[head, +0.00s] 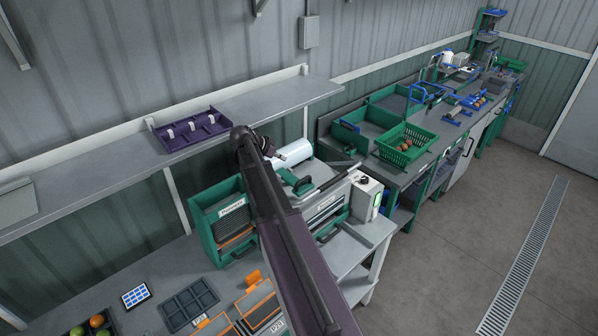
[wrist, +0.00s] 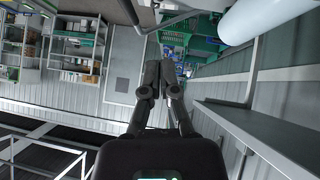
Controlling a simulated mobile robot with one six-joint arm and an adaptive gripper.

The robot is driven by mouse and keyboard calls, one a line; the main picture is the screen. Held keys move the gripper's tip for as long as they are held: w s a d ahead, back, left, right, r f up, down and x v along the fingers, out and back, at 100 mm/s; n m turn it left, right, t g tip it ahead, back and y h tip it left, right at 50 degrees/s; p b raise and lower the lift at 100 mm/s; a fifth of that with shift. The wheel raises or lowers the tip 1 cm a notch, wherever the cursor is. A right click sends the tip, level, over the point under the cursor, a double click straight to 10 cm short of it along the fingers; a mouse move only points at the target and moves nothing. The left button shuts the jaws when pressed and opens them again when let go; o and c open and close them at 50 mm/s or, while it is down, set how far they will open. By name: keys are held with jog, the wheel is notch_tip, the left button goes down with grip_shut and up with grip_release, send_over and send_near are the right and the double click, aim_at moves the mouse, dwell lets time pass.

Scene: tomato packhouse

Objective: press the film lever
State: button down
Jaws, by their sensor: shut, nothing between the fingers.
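The film machine (head: 325,212) stands right of my arm in the head view, with a white film roll (head: 293,152) at its back. A green handle (head: 295,181) sits on its top beside my arm; I cannot tell for sure whether this is the film lever. My gripper (wrist: 161,75) is shut and empty in the wrist view, its fingertips together. The roll also shows at the top right there (wrist: 265,20), apart from the fingers. In the head view my arm link covers part of the machine and my gripper is mostly hidden behind it.
A grey wall shelf (head: 110,182) holds a purple tray (head: 190,147). A green rack (head: 205,218) stands left of the machine; a white box with a green screen (head: 365,197) is at its right. A green basket (head: 404,158) sits on the far bench. The floor at right is clear.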

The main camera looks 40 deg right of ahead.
jog(key=shift+f, duration=0.1)
dwell(0.3)
jog(key=b, duration=0.8)
send_over(305, 178)
jog(key=w+a, duration=0.1)
jog(key=a, duration=0.1)
notch_tip(305, 178, down, 7)
jog(key=shift+s+a+f+b, duration=0.1)
jog(key=shift+s+f+b, duration=0.05)
jog(key=shift+f+b, duration=0.7)
jog(key=shift+s+f+b, duration=0.15)
jog(key=shift+f+b, duration=0.5)
jog(key=shift+f, duration=0.35)
jog(key=shift+a+f, duration=0.15)
jog(key=shift+a, duration=0.1)
